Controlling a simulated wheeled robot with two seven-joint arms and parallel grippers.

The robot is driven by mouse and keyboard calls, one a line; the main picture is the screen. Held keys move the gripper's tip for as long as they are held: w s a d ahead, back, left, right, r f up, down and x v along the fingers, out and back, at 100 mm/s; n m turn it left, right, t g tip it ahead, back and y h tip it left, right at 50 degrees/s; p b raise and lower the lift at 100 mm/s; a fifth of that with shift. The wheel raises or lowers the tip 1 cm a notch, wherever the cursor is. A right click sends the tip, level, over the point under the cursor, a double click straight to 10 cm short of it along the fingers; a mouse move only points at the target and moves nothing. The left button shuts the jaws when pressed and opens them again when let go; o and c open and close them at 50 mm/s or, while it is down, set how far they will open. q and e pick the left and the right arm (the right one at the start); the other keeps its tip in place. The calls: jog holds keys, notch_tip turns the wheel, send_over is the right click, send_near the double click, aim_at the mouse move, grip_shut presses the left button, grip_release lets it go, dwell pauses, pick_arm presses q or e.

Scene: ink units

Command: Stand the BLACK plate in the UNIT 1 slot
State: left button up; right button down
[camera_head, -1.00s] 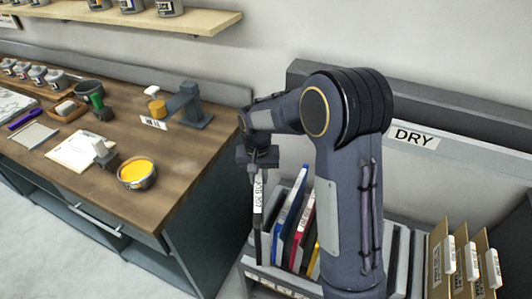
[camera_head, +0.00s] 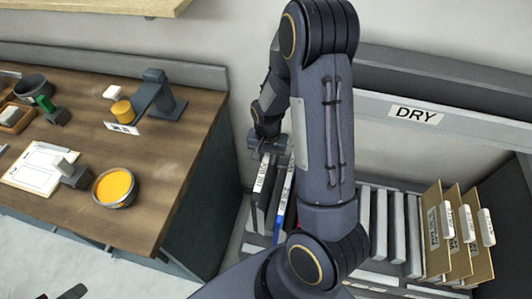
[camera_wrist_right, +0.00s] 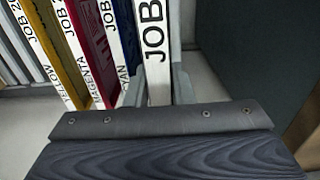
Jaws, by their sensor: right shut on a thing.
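My right gripper (camera_head: 268,146) is shut on the top of a dark plate with a white label (camera_head: 261,178) at the left end of the rack. In the right wrist view the held plate's label (camera_wrist_right: 155,45) reads "JOB"; its colour word is hidden by the gripper. The cyan plate (camera_head: 284,200) stands just right of it. In the right wrist view the cyan (camera_wrist_right: 124,30), magenta (camera_wrist_right: 92,50) and yellow (camera_wrist_right: 62,50) plates stand in a row beside it. A dark shape at the lower left edge may be my left gripper (camera_head: 74,292). No UNIT 1 label is readable.
Grey rack dividers (camera_head: 381,225) and brown folders (camera_head: 440,235) stand to the right, below a ledge marked DRY (camera_head: 415,115). The wooden bench (camera_head: 160,185) at left holds a bowl of yellow ink (camera_head: 114,187). A shelf (camera_head: 110,6) hangs above it.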

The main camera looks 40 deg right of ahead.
notch_tip(320, 180, down, 3)
jog(key=shift+w+b, duration=0.15)
jog(key=shift+b, duration=0.8)
notch_tip(320, 180, down, 9)
jog(key=b, duration=0.8)
jog(key=shift+f, duration=0.2)
jog(key=shift+f+b, duration=0.3)
jog(key=shift+b, duration=0.05)
jog(key=c, duration=1.2)
grip_release()
jog(key=shift+o, duration=0.2)
